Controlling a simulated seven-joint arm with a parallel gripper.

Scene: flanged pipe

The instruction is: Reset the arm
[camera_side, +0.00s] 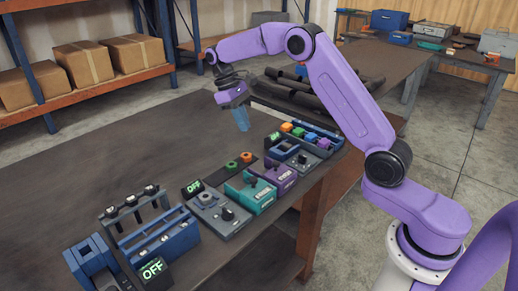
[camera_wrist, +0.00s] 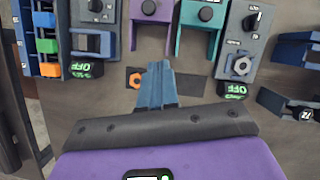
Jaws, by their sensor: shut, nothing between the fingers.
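My purple gripper shows in the side view with its blue fingers (camera_side: 242,122) pointing down, raised above the dark table. In the wrist view the fingers (camera_wrist: 155,68) are together, with nothing between them. The arm reaches from its base at the right over the row of devices. Below the fingers lies a dark plate with an orange nut (camera_side: 246,157) and a green nut (camera_side: 231,166). In the wrist view the orange nut (camera_wrist: 135,80) is left of the fingers; the green one is not visible there. My gripper touches nothing.
A teal device (camera_side: 250,192), a purple device (camera_side: 272,173) and a grey device with a knob (camera_side: 220,212) stand along the table edge. A blue rack (camera_side: 160,238) is at front left. Coloured blocks (camera_side: 298,132) sit in a tray at the back. The left tabletop is clear.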

